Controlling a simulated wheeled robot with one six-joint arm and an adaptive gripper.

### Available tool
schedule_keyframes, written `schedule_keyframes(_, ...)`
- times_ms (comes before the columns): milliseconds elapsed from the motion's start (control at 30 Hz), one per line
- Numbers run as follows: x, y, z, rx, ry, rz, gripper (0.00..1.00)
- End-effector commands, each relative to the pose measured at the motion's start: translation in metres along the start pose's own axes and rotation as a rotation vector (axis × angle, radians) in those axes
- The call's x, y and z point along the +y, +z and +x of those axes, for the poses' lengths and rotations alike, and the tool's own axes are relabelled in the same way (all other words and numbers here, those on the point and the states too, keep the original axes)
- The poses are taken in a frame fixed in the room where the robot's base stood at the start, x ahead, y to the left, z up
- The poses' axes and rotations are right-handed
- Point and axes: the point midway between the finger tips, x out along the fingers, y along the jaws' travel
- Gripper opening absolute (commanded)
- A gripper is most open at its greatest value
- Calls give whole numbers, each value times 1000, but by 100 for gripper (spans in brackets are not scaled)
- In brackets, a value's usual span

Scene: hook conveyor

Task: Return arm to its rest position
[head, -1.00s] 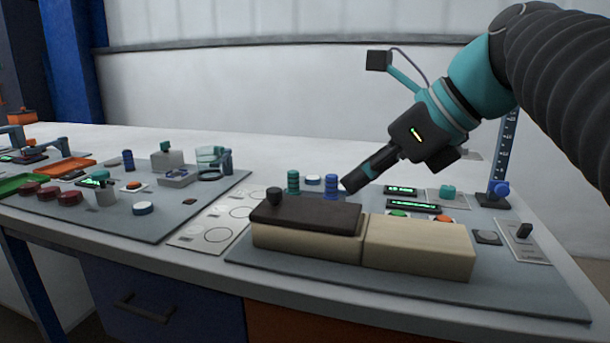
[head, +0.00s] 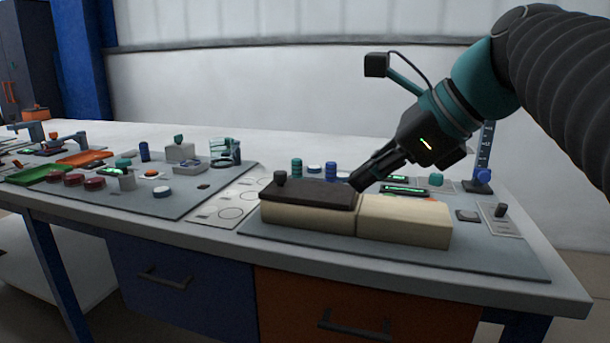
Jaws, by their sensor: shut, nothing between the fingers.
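My gripper (head: 356,184) hangs from the right of the head view and points down and to the left. Its fingers are shut with nothing between them. In the picture, its tips overlap the right end of a dark lid (head: 308,194) with a black knob (head: 280,176). I cannot tell whether they touch it. The lid lies on the left part of a long pale box (head: 405,222). My arm reaches in from the upper right, bent, above the bench.
The box sits on a grey board (head: 480,262) with blue and green cylinders and lit displays behind it. A second board (head: 190,206) at left holds knobs, a glass jar (head: 225,151) and trays. The bench (head: 560,290) ends in front.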

Motion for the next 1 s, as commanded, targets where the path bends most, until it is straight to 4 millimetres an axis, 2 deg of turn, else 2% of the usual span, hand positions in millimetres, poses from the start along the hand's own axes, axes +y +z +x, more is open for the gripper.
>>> schedule_keyframes(133, -7, -12, 7, 33, -24, -142, 0)
schedule_keyframes(267, -13, -34, 18, 90, -37, -315, 0)
schedule_keyframes(400, -13, -72, 35, 191, -34, -585, 0)
schedule_keyframes(533, -4, -108, 51, 294, 4, -860, 0)
schedule_keyframes(767, 29, -173, 76, 457, 152, -1348, 0)
schedule_keyframes(1000, 85, -239, 101, 569, 376, -1811, 0)
